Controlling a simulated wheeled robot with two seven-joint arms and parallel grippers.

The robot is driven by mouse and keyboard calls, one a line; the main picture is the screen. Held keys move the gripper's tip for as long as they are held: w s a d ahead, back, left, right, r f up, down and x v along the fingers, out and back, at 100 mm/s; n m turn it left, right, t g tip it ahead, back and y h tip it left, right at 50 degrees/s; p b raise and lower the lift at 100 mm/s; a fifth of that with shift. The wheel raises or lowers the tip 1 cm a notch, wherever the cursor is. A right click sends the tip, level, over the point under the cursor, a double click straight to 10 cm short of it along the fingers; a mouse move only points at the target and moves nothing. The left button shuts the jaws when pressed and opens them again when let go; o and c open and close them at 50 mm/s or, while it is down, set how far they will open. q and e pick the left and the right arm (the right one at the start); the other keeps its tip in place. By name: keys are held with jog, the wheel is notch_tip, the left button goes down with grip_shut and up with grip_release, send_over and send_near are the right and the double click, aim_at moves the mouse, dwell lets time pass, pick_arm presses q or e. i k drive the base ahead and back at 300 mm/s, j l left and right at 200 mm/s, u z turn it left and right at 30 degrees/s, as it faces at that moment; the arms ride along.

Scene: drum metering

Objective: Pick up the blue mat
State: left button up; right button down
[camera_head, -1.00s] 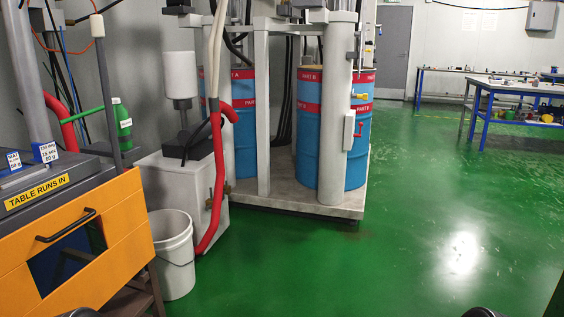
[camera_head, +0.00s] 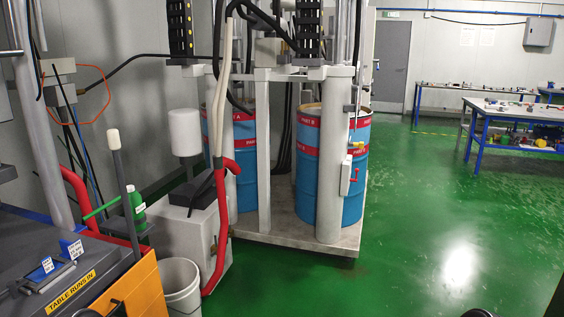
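I see no blue mat that I can make out in this view. Two blue drums with red bands, a part A drum (camera_head: 245,165) and a part B drum (camera_head: 309,165), stand upright on a pale platform (camera_head: 290,232) inside a grey frame. Neither of my grippers can be made out. A small dark rounded piece (camera_head: 478,313) shows at the bottom edge right of centre, and I cannot tell which part it is.
An orange cabinet (camera_head: 140,296) with a grey top stands at the lower left, beside a white bucket (camera_head: 180,284). A green bottle (camera_head: 137,206) is behind it. Workbenches (camera_head: 505,110) with small items stand at the back right. The green floor (camera_head: 415,220) is clear at centre right.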

aim_at(48, 266)
jog(key=u, duration=1.25)
jog(key=i+l+z, duration=0.2)
jog(key=i, duration=0.15)
jog(key=i+z, duration=0.2)
jog(key=i+l, duration=0.05)
jog(key=i, duration=0.05)
